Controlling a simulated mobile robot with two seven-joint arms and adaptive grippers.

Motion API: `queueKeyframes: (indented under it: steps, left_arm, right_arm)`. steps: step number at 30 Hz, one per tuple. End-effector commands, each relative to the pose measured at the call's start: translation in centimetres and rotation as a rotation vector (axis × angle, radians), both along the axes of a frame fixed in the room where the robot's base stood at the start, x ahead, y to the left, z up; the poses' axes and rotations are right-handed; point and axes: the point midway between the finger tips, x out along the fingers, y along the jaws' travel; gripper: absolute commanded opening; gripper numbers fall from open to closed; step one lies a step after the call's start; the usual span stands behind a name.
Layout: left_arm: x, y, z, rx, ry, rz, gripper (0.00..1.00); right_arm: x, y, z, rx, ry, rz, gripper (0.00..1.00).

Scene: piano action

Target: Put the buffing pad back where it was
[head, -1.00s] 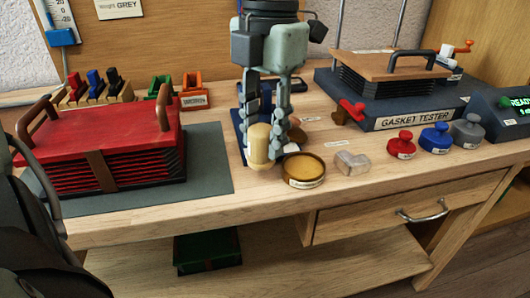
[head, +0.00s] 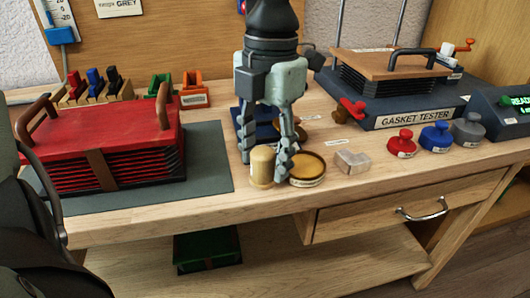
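A pale tan cylinder (head: 262,168), apparently the buffing pad, stands upright on the bench near its front edge. My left gripper (head: 265,170) points down over it, with its fingers apart on either side. It looks open, though whether a finger touches the cylinder is unclear. The right finger passes close in front of the left rim of a round tin (head: 306,170) with an amber top, just right of the cylinder. My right gripper is not in view.
A red bellows press (head: 95,140) sits on a grey mat (head: 207,160) to the left. A pale block (head: 352,162) lies right of the tin. Red, blue and grey knobbed weights (head: 402,146) stand before the gasket tester (head: 415,117). A dark blue item (head: 262,130) is behind the gripper.

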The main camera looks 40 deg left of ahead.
Motion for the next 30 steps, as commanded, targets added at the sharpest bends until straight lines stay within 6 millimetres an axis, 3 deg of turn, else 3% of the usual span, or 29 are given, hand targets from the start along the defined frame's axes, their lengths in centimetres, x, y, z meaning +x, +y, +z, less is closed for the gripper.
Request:
queueKeyframes:
  steps: [12, 24, 30]
  left_arm:
    - [0.0, 0.0, 0.5, 0.0, -0.001, 0.0, 0.53]
    - [0.5, -0.1, 8.7, 0.002, -0.004, 0.002, 0.53]
    - [0.6, -0.2, 11.4, 0.002, -0.001, 0.0, 0.53]
  right_arm:
    - [-0.5, -0.2, -1.1, -0.001, 0.02, -0.002, 0.39]
    - [-0.4, -0.3, -1.5, 0.001, 0.015, -0.001, 0.39]
    - [-0.6, -0.4, -2.2, 0.001, 0.028, -0.001, 0.39]
